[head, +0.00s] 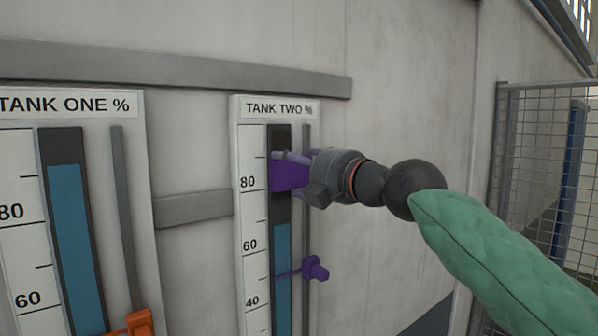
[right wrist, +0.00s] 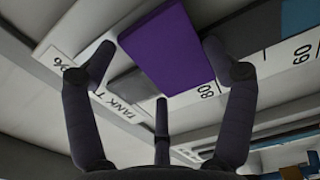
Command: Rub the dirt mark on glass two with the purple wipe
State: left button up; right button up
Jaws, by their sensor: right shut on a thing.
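The purple wipe (head: 288,177) is a flat block held by my right gripper (head: 300,168) in front of the upper part of glass two (head: 282,265), near the 80 line. The wipe also shows between the fingers in the right wrist view (right wrist: 167,48). I cannot tell whether it touches the glass. Glass two is a dark strip with a blue column up to a little above 60, on the TANK TWO % board (head: 250,215). I see no dirt mark; the wipe and gripper cover part of the glass. My left gripper is not in view.
A purple pointer (head: 316,268) sits on the slim rail right of glass two, around 50. The TANK ONE % board (head: 135,200) with an orange pointer (head: 138,322) stands to the left. A mesh fence (head: 535,150) is at the right.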

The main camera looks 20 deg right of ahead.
aim_at(280, 161)
jog(key=shift+s+a+r+p, duration=0.2)
jog(key=shift+a+r+p, duration=0.05)
jog(key=shift+a, duration=0.4)
jog(key=shift+s+a+r+p, duration=0.2)
jog(key=shift+a+r, duration=0.1)
jog(key=shift+a, duration=0.35)
jog(key=shift+s+a+r+p, duration=0.15)
jog(key=shift+a+r+p, duration=0.1)
jog(key=shift+a, duration=0.4)
jog(key=shift+r, duration=0.1)
jog(key=shift+r+p, duration=1.3)
jog(key=shift+r, duration=0.15)
jog(key=shift+w+d+f, duration=0.1)
jog(key=shift+w+d, duration=0.1)
jog(key=shift+d, duration=0.35)
jog(key=shift+w+d, duration=0.15)
jog(key=shift+d, duration=0.4)
jog(key=shift+w+d, duration=0.25)
jog(key=shift+d, duration=0.6)
